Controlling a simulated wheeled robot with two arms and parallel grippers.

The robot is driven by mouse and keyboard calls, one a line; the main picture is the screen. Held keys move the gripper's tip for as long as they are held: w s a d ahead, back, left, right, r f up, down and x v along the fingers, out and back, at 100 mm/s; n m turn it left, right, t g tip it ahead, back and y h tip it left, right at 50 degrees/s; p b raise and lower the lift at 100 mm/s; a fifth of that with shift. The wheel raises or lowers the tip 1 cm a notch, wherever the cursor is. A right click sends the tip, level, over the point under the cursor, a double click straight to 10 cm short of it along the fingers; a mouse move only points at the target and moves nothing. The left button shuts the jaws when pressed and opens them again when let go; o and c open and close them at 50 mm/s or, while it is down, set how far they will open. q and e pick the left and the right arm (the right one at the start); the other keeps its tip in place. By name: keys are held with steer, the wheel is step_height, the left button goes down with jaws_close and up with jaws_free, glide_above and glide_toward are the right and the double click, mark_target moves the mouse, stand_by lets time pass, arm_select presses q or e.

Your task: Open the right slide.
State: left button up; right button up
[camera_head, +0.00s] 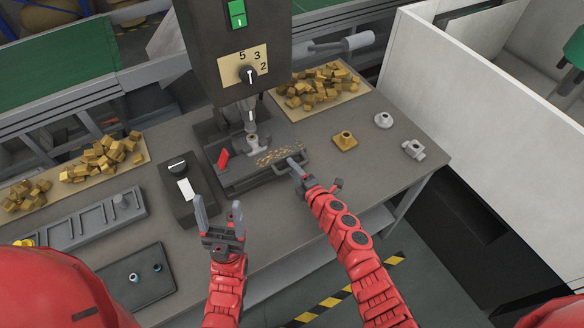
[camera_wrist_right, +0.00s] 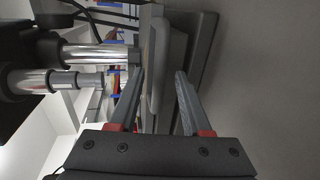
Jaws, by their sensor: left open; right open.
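A dark machine bed (camera_head: 240,172) sits under the column of a drill-like machine. At its right end is a grey slide part with a rim or handle (camera_head: 290,158), beside a patch of brass chips (camera_head: 272,156). My right gripper (camera_head: 296,168) is at this right end. In the right wrist view, my right gripper (camera_wrist_right: 158,100) is open, with its fingers on either side of a grey rounded bar (camera_wrist_right: 157,70). Whether they touch it I cannot tell. My left gripper (camera_head: 220,212) is open and empty, in front of the bed. A red part (camera_head: 223,158) is on the bed's left.
A control box (camera_head: 185,190) stands left of the bed. Brass pieces (camera_head: 318,88) lie on a board behind. A brass part (camera_head: 344,140) and two grey parts (camera_head: 413,149) (camera_head: 383,120) stand to the right. A dark tray (camera_head: 135,280) is at front left.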

steer(key=shift+w+a, duration=0.3)
steer(key=shift+w, duration=0.05)
jaws_close()
stand_by(1.3)
